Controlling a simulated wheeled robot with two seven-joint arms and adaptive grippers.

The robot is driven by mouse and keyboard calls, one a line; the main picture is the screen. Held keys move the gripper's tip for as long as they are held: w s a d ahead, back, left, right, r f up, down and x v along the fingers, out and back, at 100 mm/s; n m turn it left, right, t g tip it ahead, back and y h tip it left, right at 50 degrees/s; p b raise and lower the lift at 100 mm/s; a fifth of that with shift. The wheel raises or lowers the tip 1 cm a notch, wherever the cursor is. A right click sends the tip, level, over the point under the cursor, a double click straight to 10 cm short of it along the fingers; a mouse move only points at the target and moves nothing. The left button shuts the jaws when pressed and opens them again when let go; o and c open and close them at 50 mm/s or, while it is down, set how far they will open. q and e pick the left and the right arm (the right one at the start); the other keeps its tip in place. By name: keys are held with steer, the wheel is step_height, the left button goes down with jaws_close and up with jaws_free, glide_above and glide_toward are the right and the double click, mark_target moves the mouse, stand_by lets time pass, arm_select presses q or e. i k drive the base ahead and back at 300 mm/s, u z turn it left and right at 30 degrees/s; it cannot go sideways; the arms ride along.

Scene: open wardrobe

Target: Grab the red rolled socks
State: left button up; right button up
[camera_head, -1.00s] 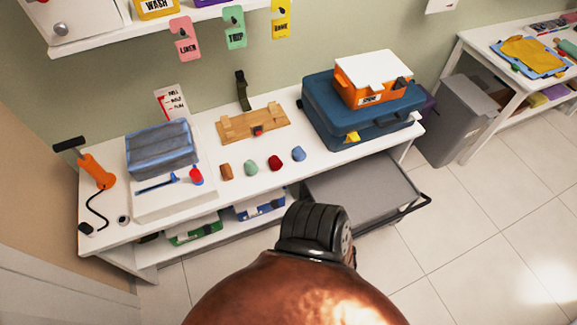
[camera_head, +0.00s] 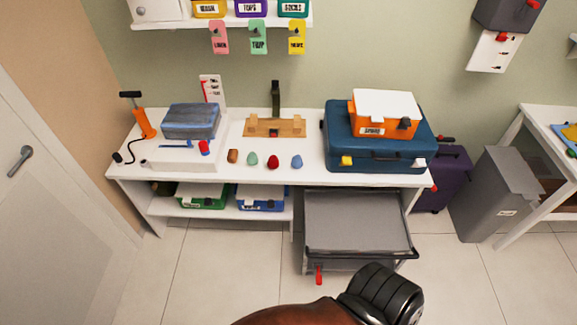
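The red rolled socks (camera_head: 272,161) lie on the white table near its front edge, seen as a small dark red bundle. A brown bundle (camera_head: 232,156) lies at the row's left end. Neither of my grippers shows in the head view. Nothing covers the red socks.
A wooden stand (camera_head: 262,127) is behind the row. A blue suitcase (camera_head: 378,150) bearing an orange box (camera_head: 366,120) stands at right. A white box (camera_head: 175,161) with a grey-blue bundle (camera_head: 190,120) is at left. A grey drawer (camera_head: 357,221) protrudes below the table.

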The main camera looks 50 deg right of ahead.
mark_target(273, 163)
steer(key=z, duration=1.15)
steer(key=i, duration=1)
steer(key=z, duration=0.05)
